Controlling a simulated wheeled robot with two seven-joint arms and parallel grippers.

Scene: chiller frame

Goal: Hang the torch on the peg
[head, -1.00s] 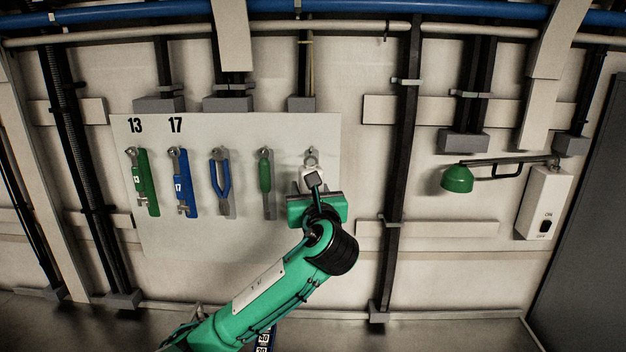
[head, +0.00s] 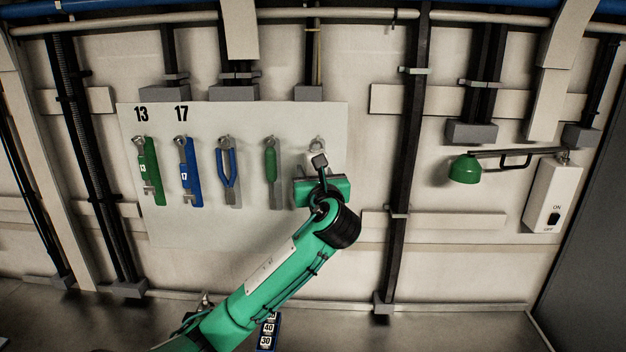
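The tool board (head: 180,230) on the wall carries a row of pegs. At its rightmost peg (head: 317,142) a pale, ring-topped thing (head: 309,160) shows just above my gripper; it looks like the torch, mostly hidden. I cannot tell whether its ring is on the peg. My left gripper (head: 322,188) is in front of it, its green body covering the fingers and any grip. My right gripper is not in view.
A green wrench (head: 149,172), a blue wrench (head: 187,172), blue pliers (head: 229,175) and a green-handled tool (head: 270,162) hang left of my gripper. A dark upright post (head: 408,180), green lamp (head: 464,169) and switch box (head: 552,198) are to the right.

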